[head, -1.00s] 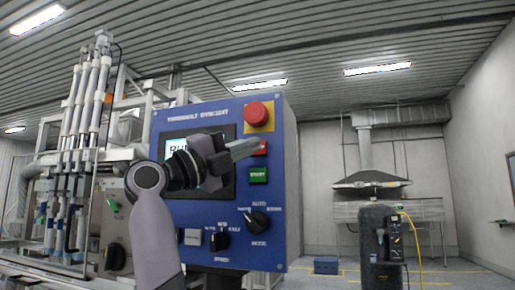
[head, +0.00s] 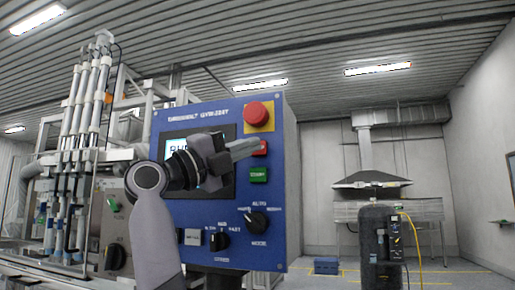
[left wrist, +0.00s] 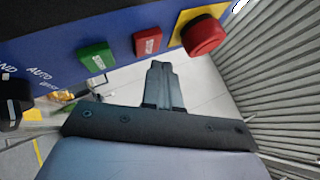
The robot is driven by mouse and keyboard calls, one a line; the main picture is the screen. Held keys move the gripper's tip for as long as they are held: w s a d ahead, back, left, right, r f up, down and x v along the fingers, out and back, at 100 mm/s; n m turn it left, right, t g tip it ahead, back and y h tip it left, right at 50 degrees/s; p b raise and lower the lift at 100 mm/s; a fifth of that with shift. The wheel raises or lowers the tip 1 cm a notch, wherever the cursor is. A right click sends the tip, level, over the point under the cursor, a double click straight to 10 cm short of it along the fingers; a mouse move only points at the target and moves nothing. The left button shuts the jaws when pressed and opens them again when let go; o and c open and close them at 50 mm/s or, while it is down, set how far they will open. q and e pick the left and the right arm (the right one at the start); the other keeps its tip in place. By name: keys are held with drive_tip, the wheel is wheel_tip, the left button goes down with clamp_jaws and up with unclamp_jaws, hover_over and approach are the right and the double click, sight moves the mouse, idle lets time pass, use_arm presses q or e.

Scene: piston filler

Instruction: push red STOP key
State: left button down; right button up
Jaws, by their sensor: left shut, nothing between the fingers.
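The red STOP key (head: 263,148) is a small red rectangular button on the blue control panel (head: 270,232). In the head view its left part is hidden by my left gripper (head: 254,146), which is shut and empty. In the left wrist view the red key (left wrist: 147,41) shows fully, between a green key and a red mushroom button. There the shut fingers (left wrist: 162,70) point toward the panel, a little below the red key in the picture. I cannot tell for sure whether they touch it. The right gripper is not in view.
Above the red key is a red mushroom button (head: 257,114) on a yellow plate. Below it is a green key (head: 259,175). Black rotary knobs (head: 256,222) sit lower on the panel. A screen is partly hidden behind my gripper.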

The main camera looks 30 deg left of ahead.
use_arm(q)
drive_tip(key=shift+w+a, duration=0.1)
drive_tip(key=shift+w, duration=0.3)
drive_tip(key=shift+w+a+p, duration=0.1)
drive_tip(key=shift+w+p, duration=0.25)
drive_tip(key=shift+w, duration=0.05)
idle(0.7)
drive_tip(key=shift+s, duration=0.15)
drive_tip(key=shift+s+d+b, duration=0.2)
drive_tip(key=shift+s+b, duration=0.3)
drive_tip(key=shift+s, duration=0.15)
drive_tip(key=shift+s+d+b, duration=0.2)
drive_tip(key=shift+s+b, duration=0.15)
drive_tip(key=shift+s, duration=0.45)
drive_tip(key=shift+s+d+b, duration=0.2)
drive_tip(key=shift+s+b, duration=0.1)
drive_tip(key=shift+s, duration=0.55)
drive_tip(key=shift+s+d+b, duration=0.2)
drive_tip(key=shift+s+b, duration=0.15)
drive_tip(key=shift+s, duration=0.45)
